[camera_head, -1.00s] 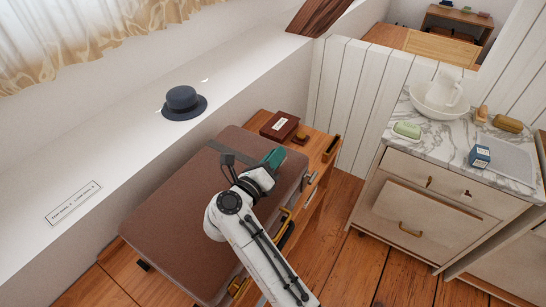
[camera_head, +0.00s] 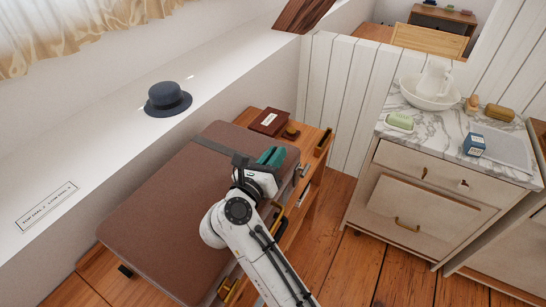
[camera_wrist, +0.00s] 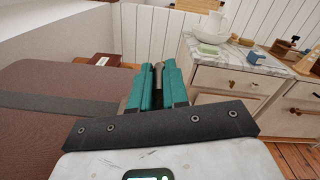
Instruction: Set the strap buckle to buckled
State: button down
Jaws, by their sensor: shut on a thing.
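A brown suitcase (camera_head: 165,215) lies flat on a wooden bench. A dark grey strap (camera_head: 212,146) crosses its lid and runs towards my gripper (camera_head: 272,156). The strap (camera_wrist: 60,103) also shows in the wrist view, passing behind the gripper from the left. My gripper's teal fingers (camera_wrist: 158,85) are close together at the suitcase's right edge, shut on a small dark piece that seems to be the strap buckle (camera_wrist: 159,70). My gripper and arm hide most of it, so I cannot tell how the buckle sits.
A dark red box (camera_head: 270,121) stands on the bench (camera_head: 312,148) behind the suitcase. A blue hat (camera_head: 168,98) rests on the white ledge. A marble-topped cabinet (camera_head: 425,138) with a bowl and jug stands at the right. Wooden floor (camera_head: 345,255) is open between bench and cabinet.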

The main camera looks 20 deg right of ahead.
jog(key=shift+w+a+r, duration=0.1)
jog(key=c, duration=1.1)
grip_release()
jog(key=b+v, duration=0.1)
jog(key=v, duration=0.9)
jog(key=shift+s+a+b, duration=0.25)
jog(key=shift+s+b, duration=0.05)
jog(key=shift+b, duration=0.1)
